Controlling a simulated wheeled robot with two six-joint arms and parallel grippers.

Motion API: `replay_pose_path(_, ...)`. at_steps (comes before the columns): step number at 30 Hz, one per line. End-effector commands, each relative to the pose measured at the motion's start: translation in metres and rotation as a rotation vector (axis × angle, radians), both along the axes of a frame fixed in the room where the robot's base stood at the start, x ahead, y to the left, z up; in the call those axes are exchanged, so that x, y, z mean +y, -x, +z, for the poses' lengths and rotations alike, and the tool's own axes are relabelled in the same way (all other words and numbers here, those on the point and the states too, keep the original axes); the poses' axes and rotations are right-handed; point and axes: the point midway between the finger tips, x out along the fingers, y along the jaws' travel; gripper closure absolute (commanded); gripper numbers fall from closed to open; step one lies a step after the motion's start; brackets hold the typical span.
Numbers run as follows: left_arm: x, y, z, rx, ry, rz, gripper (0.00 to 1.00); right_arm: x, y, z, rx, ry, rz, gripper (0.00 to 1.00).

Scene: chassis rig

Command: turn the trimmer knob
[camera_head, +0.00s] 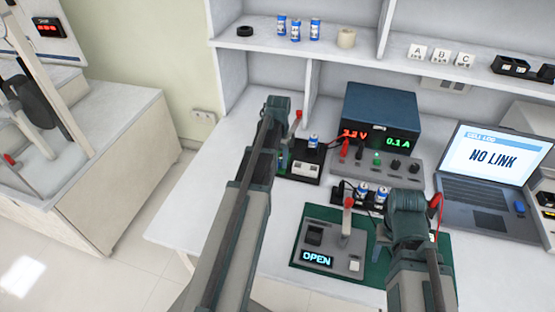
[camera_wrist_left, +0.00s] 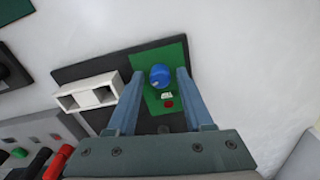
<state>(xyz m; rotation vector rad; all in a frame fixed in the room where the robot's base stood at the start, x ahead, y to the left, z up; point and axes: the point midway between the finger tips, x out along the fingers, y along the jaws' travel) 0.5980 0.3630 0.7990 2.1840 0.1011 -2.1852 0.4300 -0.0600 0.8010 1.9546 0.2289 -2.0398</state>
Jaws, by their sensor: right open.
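The trimmer knob (camera_wrist_left: 161,76) is a round blue knob on a small green board (camera_wrist_left: 176,52) in the left wrist view. The board lies on a dark base beside a white block (camera_wrist_left: 88,93). My left gripper (camera_wrist_left: 160,88) is open, with one finger on each side of the knob and gaps visible. I cannot tell its height above the knob. In the head view my left arm hides most of the board, and the white block (camera_head: 305,168) shows beside it. My right gripper (camera_head: 379,243) is open, mostly hidden behind its wrist, over the green mat (camera_head: 318,212).
A fixture reading OPEN (camera_head: 317,259) stands on the mat. Behind are a holder with blue-white cells (camera_head: 362,191), a power supply (camera_head: 382,112) with red and black leads, and a laptop reading NO LINK (camera_head: 490,165). Shelves line the back. The table's left part is clear.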

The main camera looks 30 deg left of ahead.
Motion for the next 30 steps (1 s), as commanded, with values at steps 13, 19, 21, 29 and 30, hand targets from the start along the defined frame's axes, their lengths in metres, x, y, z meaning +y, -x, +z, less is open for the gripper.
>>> replay_pose_path(13,0.0,0.0,0.003,0.0,0.0,-0.001,0.38,0.0,0.0,0.003,0.0,0.0,0.0,0.5)
replay_pose_path(19,0.0,0.0,0.017,0.0,0.0,-0.001,0.38,0.0,0.0,0.017,0.0,0.0,0.0,0.5)
replay_pose_path(21,0.0,0.0,0.025,0.0,0.0,-0.001,0.38,0.0,0.0,0.025,0.0,0.0,0.0,0.5)
replay_pose_path(29,-0.001,0.0,0.064,0.0,0.0,-0.001,0.38,0.0,0.0,0.064,0.0,0.0,0.0,0.5)
replay_pose_path(30,-0.001,0.0,0.071,0.0,0.0,-0.001,0.38,0.0,0.0,0.071,0.0,0.0,0.0,0.5)
